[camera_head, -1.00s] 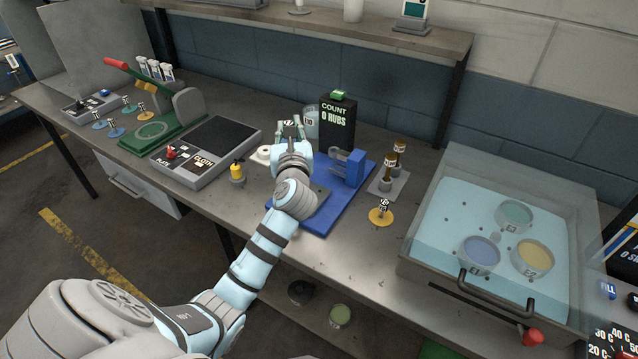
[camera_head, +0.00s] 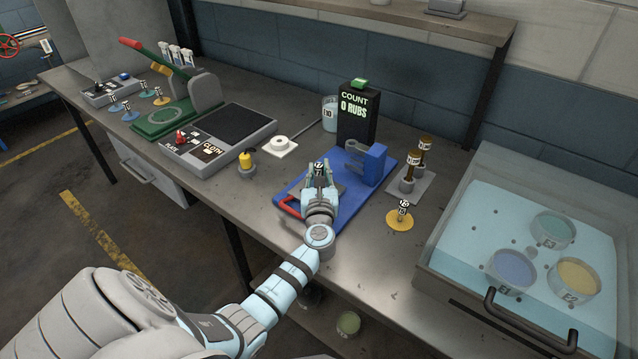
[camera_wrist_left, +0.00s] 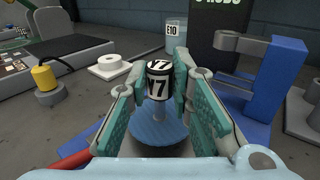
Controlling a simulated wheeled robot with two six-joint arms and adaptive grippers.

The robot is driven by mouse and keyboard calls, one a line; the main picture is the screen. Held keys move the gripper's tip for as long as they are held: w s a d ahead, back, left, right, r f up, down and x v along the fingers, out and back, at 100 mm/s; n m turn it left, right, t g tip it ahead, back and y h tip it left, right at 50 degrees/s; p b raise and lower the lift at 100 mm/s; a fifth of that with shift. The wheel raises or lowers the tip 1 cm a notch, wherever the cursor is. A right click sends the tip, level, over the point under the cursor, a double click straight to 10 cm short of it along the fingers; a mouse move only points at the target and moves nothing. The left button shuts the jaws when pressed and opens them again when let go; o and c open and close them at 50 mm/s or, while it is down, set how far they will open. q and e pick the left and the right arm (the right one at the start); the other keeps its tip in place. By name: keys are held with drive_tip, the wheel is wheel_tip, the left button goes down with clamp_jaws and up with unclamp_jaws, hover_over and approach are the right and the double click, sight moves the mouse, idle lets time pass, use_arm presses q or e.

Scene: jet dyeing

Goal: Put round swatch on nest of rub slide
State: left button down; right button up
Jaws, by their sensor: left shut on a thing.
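My left gripper (camera_head: 320,178) is shut on the black-and-white labelled stem of a round swatch, above the blue rub slide (camera_head: 378,182). In the left wrist view the swatch's blue disc (camera_wrist_left: 158,132) hangs flat below the fingers (camera_wrist_left: 158,85), with its stem label (camera_wrist_left: 158,84) facing me. The disc is hidden in the head view. A grey plate on the slide lies partly under my gripper; I cannot tell whether the disc touches it. The nest is not clearly visible. My right gripper is not in view.
A rub counter (camera_head: 357,115) stands behind the slide. A yellow swatch (camera_head: 400,220) and a stand with two brown-topped posts (camera_head: 410,187) are to its right. A white ring on a plate (camera_head: 281,145) and a yellow-topped weight (camera_head: 246,166) are to its left. A clear-walled bath (camera_head: 520,262) stands at right.

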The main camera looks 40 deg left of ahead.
use_arm(q)
drive_tip(key=shift+s+f, duration=0.1)
drive_tip(key=shift+f, duration=0.65)
drive_tip(key=shift+s+r, duration=0.2)
drive_tip(key=shift+r, duration=0.1)
drive_tip(key=shift+f, duration=0.2)
drive_tip(key=c, duration=1.4)
unclamp_jaws()
drive_tip(key=shift+w+f, duration=0.1)
drive_tip(key=shift+c, duration=0.2)
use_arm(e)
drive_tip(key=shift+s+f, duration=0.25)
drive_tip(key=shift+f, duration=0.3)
use_arm(q)
drive_tip(key=shift+r, duration=0.45)
drive_tip(key=p+v, duration=0.1)
drive_tip(key=v, duration=1.1)
drive_tip(key=shift+f, duration=0.1)
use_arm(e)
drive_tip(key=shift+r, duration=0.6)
